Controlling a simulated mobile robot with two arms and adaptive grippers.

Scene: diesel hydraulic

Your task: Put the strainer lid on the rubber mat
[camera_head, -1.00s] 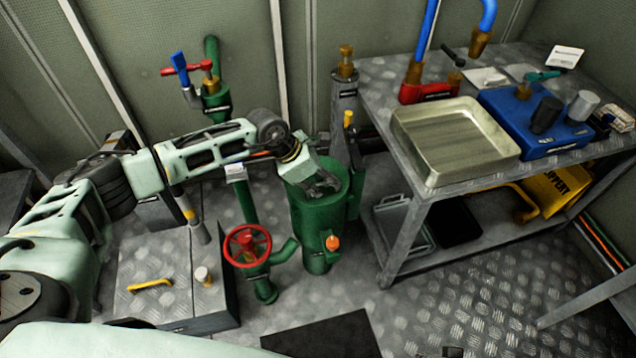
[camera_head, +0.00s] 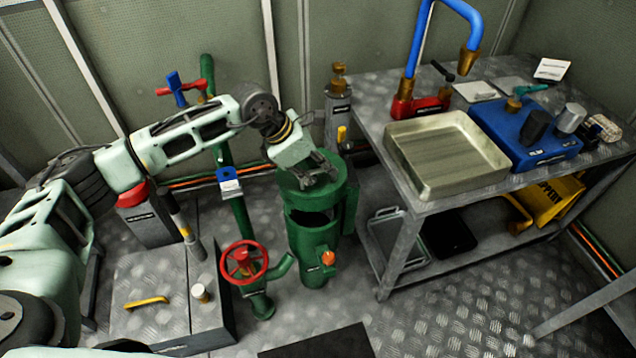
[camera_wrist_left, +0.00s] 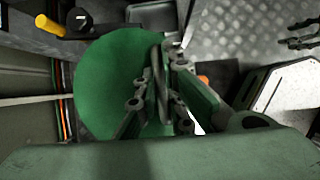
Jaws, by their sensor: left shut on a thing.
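The strainer lid (camera_head: 291,187) is a green disc with a handle on top. My left gripper (camera_head: 322,172) is shut on that handle. The lid is raised above the green strainer body (camera_head: 318,243), whose dark opening shows below it. In the left wrist view the lid (camera_wrist_left: 108,85) lies beneath the fingers (camera_wrist_left: 160,100), which close around its handle. The rubber mat (camera_head: 318,343) is a flat black rectangle on the floor at the bottom edge, partly cut off. Dark finger-like parts at the wrist view's right edge may be my right gripper (camera_wrist_left: 301,33).
A metal bench with a steel tray (camera_head: 445,190) and a blue box (camera_head: 530,130) stands to the right. A red handwheel (camera_head: 243,262) and green pipes stand left of the strainer. A grey floor box (camera_head: 165,290) is further left. The floor right of the mat is clear.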

